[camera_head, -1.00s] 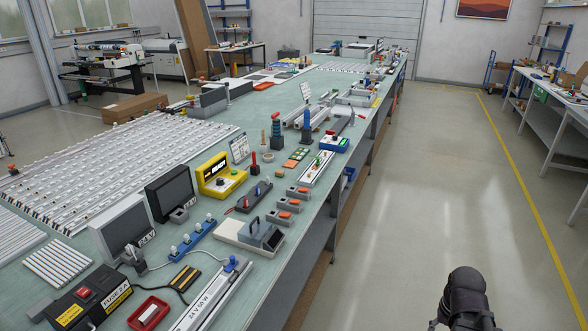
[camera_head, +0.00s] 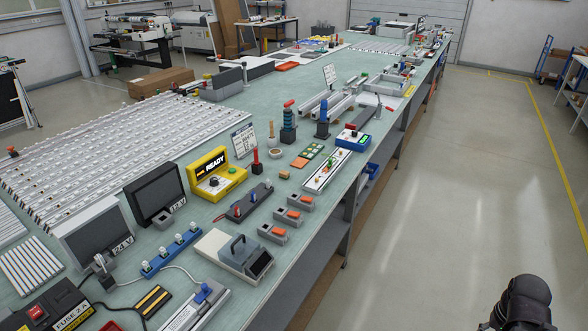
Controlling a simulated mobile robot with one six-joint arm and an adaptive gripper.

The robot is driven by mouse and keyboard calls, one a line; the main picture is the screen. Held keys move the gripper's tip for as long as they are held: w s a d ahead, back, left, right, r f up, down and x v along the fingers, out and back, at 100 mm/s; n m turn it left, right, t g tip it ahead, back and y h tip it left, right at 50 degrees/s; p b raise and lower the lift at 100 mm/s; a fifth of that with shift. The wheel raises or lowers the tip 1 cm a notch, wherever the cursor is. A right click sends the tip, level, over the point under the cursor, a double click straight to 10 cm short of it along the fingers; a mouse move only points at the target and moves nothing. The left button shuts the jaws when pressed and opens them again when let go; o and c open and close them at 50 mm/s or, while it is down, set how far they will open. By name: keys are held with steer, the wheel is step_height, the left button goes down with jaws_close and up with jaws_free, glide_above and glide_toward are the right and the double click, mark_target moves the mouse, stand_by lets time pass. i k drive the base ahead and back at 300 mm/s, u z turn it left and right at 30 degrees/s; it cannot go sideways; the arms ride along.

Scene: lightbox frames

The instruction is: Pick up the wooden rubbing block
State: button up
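I cannot make out the wooden rubbing block for certain. A small tan piece (camera_head: 284,174) lies on the long green workbench (camera_head: 208,118), beside a flat orange-brown piece (camera_head: 299,162); it is too small to tell what it is. An upright pale wooden-looking stick (camera_head: 271,130) stands farther back, near a round ring-like piece (camera_head: 276,153). A black part of my arm shows at the lower right, over the floor and clear of the bench. My gripper's fingers are not in view.
The bench is crowded: a yellow READY box (camera_head: 215,174), dark monitor (camera_head: 155,195), grey device (camera_head: 235,254), orange-topped switches (camera_head: 286,216) and a long slatted panel (camera_head: 125,150). The floor (camera_head: 440,200) right of the bench is clear.

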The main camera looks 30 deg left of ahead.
mark_target(284, 174)
steer(key=u, duration=0.25)
steer(key=i, duration=0.75)
steer(key=u, duration=0.75)
steer(key=i, duration=0.7)
steer(key=u, duration=0.4)
